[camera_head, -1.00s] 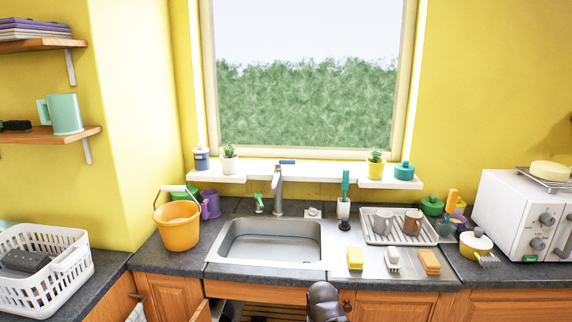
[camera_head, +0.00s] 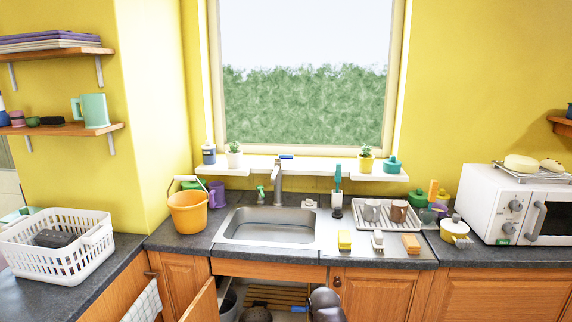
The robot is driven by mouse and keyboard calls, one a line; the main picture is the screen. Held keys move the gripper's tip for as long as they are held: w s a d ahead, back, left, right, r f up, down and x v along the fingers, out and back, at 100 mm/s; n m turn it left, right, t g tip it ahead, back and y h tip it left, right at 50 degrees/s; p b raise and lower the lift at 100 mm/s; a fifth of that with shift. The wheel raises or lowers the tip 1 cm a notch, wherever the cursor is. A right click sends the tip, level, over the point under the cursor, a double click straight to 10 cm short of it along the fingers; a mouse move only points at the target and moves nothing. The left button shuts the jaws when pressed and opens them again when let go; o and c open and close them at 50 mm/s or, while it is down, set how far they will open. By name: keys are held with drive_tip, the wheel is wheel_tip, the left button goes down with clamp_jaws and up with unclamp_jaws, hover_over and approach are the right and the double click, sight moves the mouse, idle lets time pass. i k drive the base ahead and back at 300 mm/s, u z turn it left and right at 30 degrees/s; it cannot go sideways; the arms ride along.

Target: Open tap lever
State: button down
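The tap (camera_head: 277,183) is grey metal and stands upright behind the sink (camera_head: 270,226), in front of the white window shelf. A small blue piece, which looks like the tap lever (camera_head: 286,157), lies about level across the tap's top. Nothing touches the tap or the lever. My gripper is not clearly in view; only dark rounded parts, apparently of my arm, show at the bottom edge, well below and in front of the tap. Whether the gripper is open or shut is hidden.
An orange bucket (camera_head: 187,213) stands left of the sink, and a small green tap-like item (camera_head: 261,194) is beside the tap. A dish rack (camera_head: 359,217) with mugs and several sponges are right. A cupboard door (camera_head: 202,302) hangs open below the sink.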

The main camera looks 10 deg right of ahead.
sight(276, 159)
drive_tip(key=k, duration=0.8)
drive_tip(key=z, duration=0.4)
drive_tip(key=i, duration=1.7)
drive_tip(key=u, duration=0.55)
